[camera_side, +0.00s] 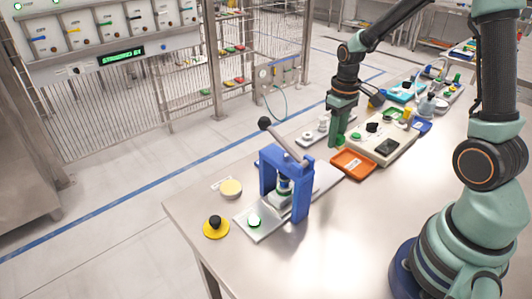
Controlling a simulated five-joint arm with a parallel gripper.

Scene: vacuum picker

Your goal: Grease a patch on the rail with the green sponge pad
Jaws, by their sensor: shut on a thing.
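My gripper (339,138) points down at the back of the steel table, just behind the orange tray. It is shut on a small green thing, which I take to be the green sponge pad; it is mostly hidden between the fingers. I cannot tell whether the pad touches the surface under it. No rail can be clearly made out; a pale narrow plate (311,136) with small fittings lies just left of my gripper.
A blue press frame (301,205) with a raised lever stands on a metal plate, front left. The orange tray (352,165) and a beige control box (386,146) sit near my gripper. A yellow-based black knob (216,226) is at the left corner.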

